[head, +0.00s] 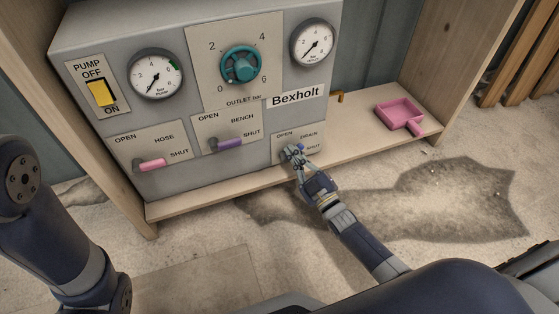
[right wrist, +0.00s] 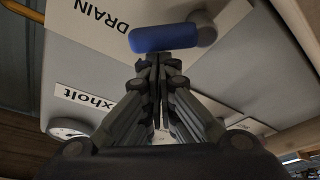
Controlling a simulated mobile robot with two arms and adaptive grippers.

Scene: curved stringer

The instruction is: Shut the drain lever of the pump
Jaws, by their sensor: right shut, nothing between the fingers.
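The pump (head: 215,105) is a grey box with gauges and levers. Its drain lever has a blue handle (head: 300,147), partly hidden by my right gripper (head: 289,154). In the right wrist view the blue handle (right wrist: 165,37) reaches left from its grey pivot, below the upside-down DRAIN lettering and at an angle to it. My right gripper (right wrist: 158,60) is shut and empty, its fingertips close against the handle's near edge; I cannot tell if they touch. My left arm shows at the left of the head view, but its gripper is out of frame.
A pink hose lever (head: 150,163) and a purple bench lever (head: 228,143) sit left of the drain plate. A teal outlet knob (head: 241,65) and a yellow switch (head: 102,93) are above. A pink tray (head: 399,114) lies on the wooden shelf (head: 350,143) to the right.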

